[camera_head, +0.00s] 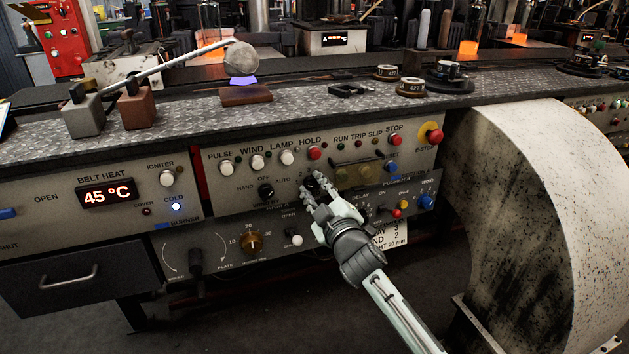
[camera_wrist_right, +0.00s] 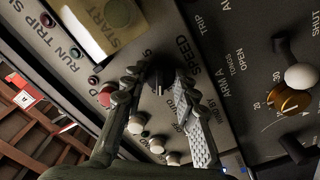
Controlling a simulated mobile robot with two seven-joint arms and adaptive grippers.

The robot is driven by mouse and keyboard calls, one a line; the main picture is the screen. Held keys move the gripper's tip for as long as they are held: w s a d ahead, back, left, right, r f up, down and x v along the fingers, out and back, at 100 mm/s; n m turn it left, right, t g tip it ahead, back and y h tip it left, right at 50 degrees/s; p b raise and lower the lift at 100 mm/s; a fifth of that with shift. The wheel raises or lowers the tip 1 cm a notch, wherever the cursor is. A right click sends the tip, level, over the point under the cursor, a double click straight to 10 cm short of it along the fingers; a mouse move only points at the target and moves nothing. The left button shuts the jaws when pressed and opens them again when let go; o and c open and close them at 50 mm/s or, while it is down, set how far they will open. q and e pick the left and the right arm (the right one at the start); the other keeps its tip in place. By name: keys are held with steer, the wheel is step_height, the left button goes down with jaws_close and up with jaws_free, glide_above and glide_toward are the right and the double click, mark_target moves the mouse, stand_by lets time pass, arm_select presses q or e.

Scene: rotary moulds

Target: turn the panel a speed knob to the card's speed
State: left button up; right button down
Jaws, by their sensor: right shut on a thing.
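The speed knob (camera_wrist_right: 160,78) is a small black knob beside the word SPEED in the right wrist view. My right gripper (camera_wrist_right: 158,90) is shut on it, one finger on each side. In the head view my right gripper (camera_head: 318,184) reaches the control panel (camera_head: 222,196) from below right, and its fingers mostly hide the knob. I cannot read the knob's pointer setting. The white card (camera_head: 395,236) hangs under the panel, right of my wrist. Its lower lines show a 3, a 2 and 20 mm; my arm and the panel hide the rest. My left gripper is not in view.
A red HOLD button (camera_head: 314,153) and white buttons sit above the gripper. A black selector knob (camera_head: 266,191) is to its left, and a red E-stop (camera_head: 431,134) to its upper right. A large pale curved housing (camera_head: 545,210) stands right of the panel.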

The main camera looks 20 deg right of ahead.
steer(key=n+p, duration=0.1)
steer(key=n, duration=0.1)
steer(key=shift+r+n, duration=0.1)
steer(key=shift+n, duration=0.3)
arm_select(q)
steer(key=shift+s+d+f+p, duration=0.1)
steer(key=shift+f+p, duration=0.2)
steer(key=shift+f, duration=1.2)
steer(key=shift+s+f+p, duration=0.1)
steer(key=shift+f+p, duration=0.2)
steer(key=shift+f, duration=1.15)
arm_select(e)
steer(key=shift+n, duration=1.6)
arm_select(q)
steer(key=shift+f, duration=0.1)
arm_select(e)
steer(key=c, duration=1.2)
jaws_free()
steer(key=shift+s, duration=0.1)
steer(key=s, duration=1.1)
steer(key=shift+s+d, duration=0.2)
steer(key=shift+s, duration=0.2)
